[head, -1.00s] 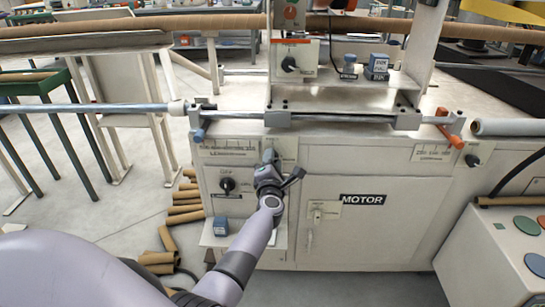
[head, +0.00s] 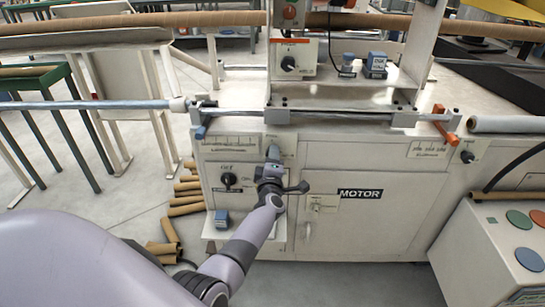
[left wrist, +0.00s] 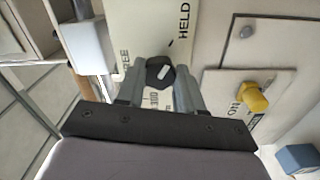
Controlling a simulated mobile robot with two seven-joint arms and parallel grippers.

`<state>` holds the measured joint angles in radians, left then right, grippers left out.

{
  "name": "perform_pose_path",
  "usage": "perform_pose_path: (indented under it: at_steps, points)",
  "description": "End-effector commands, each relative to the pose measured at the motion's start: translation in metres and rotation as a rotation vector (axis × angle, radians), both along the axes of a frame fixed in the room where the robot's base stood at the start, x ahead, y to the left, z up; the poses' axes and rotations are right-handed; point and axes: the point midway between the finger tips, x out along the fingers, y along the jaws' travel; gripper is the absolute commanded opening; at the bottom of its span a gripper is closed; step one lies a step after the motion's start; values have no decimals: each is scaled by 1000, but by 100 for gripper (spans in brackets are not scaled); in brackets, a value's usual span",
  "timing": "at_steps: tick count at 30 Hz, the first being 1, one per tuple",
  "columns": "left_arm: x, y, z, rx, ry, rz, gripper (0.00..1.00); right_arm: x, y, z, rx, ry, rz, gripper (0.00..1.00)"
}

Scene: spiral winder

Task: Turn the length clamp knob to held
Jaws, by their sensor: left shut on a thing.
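The length clamp knob (left wrist: 160,70) is a small dark knob with a white mark, on a pale plate lettered FREE and HELD (left wrist: 184,22). In the left wrist view it sits between the two grey fingers of my left gripper (left wrist: 158,80), which is shut on it. I cannot tell exactly which word the white mark points to. In the head view my left gripper (head: 273,155) is against the front of the pale machine, and it hides the knob. My right gripper is not in view.
A black knob (head: 229,179) marked OFF is left of my gripper, and the MOTOR panel (head: 362,194) is to the right. A yellow knob (left wrist: 252,97) is beside the fingers in the wrist view. Cardboard tubes (head: 188,200) lie on the floor at left.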

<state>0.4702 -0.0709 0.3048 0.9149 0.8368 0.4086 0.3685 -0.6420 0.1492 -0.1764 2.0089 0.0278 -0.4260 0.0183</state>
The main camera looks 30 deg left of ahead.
Motion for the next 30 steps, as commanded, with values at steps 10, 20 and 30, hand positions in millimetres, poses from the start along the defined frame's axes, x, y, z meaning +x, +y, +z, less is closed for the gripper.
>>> perform_pose_path:
  at_steps: [10, 20, 30]
  points:
    - [0, 1, 0, 23, 14, 1, 6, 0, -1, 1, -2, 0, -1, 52]
    - [0, 1, 0, 23, 13, 1, 62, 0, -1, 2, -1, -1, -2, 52]
    - [-4, -2, 1, 20, 13, 0, 62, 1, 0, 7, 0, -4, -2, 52]
